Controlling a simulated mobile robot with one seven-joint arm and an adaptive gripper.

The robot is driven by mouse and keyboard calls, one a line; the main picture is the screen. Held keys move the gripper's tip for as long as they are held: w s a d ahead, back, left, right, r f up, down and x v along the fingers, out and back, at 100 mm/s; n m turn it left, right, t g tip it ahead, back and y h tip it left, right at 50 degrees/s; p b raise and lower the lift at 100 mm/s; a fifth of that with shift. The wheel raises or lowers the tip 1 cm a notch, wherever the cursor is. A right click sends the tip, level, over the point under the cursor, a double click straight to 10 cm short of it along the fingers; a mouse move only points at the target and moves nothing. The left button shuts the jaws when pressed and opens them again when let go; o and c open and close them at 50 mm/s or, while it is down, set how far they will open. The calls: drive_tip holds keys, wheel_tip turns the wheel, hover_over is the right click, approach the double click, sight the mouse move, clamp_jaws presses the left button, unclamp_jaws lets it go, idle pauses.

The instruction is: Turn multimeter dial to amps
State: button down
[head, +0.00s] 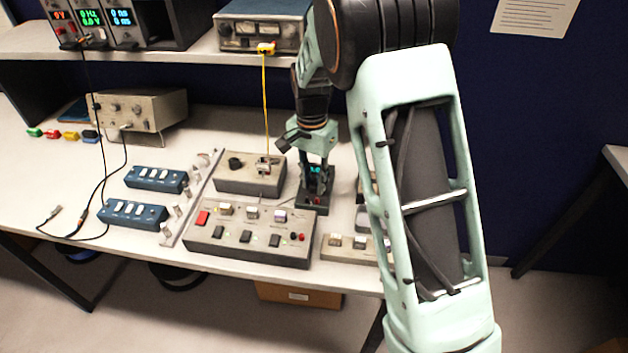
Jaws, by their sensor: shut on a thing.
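The multimeter (313,207) is a small dark device on the bench, right of the grey control boxes. Its small cyan display is lit, but I cannot read it surely. My gripper (318,186) points down at the multimeter from above, with its fingers closed on the dial. The dial is hidden behind the fingers, so its setting cannot be told.
A grey box (236,181) with a knob and yellow cable stands left of the multimeter. A larger switch panel (245,251) lies in front. A small switch box (343,252) sits front right. The shelf (190,49) with instruments runs behind. My arm hides the bench's right side.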

sight(312, 184)
drive_tip(key=shift+m, duration=0.3)
drive_tip(key=c, duration=1.7)
unclamp_jaws()
wheel_tip(312, 184, up, 12)
drive_tip(key=shift+w+a+r, duration=0.1)
drive_tip(key=shift+w+a, duration=0.05)
